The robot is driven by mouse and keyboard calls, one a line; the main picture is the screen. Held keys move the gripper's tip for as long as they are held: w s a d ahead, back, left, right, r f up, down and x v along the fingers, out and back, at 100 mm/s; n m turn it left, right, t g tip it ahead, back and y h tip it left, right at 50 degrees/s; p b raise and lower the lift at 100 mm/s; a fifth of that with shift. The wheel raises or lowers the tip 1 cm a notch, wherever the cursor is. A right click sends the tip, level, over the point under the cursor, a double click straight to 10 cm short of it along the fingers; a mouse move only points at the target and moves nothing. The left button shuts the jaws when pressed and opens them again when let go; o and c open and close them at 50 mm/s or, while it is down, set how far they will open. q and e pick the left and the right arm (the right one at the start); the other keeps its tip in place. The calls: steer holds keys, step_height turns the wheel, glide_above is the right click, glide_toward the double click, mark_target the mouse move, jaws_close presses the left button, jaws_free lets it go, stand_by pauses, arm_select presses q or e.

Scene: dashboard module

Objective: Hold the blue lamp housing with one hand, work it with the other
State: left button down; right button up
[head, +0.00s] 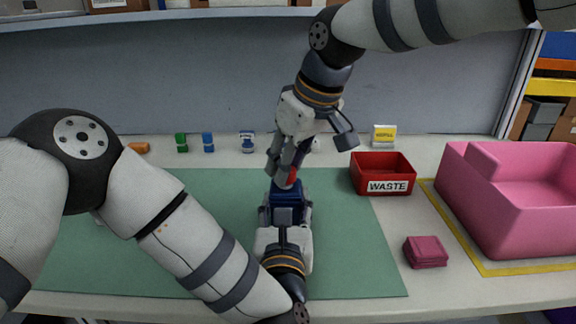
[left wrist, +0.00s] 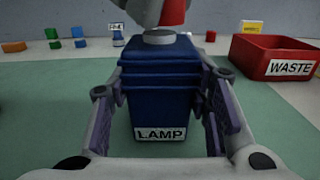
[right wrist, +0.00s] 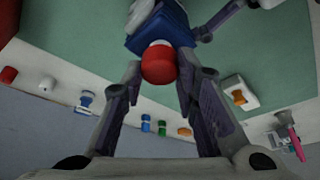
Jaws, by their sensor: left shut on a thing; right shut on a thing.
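The blue lamp housing (head: 290,189) stands upright on the green mat, with a LAMP label on its side in the left wrist view (left wrist: 160,95). A grey round collar (left wrist: 159,37) is on its top. My left gripper (head: 286,213) is shut on the housing, one finger on each side. My right gripper (head: 287,168) comes from above and is shut on a red round part (right wrist: 158,65) directly over the housing top. The red part also shows above the collar in the left wrist view (left wrist: 174,12). I cannot tell whether it touches the collar.
A red WASTE bin (head: 381,168), a large pink bin (head: 520,205) and a small dark pink block (head: 425,252) are on the right. A green block (head: 181,143), a blue block (head: 208,142) and a yellow-labelled box (head: 383,136) stand at the back. The green mat (head: 350,255) is mostly clear.

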arm_select(q)
steer(key=shift+f, duration=0.1)
arm_select(e)
steer(key=shift+r, duration=2.7)
arm_select(q)
steer(key=c, duration=0.8)
jaws_free()
steer(key=shift+o, duration=0.2)
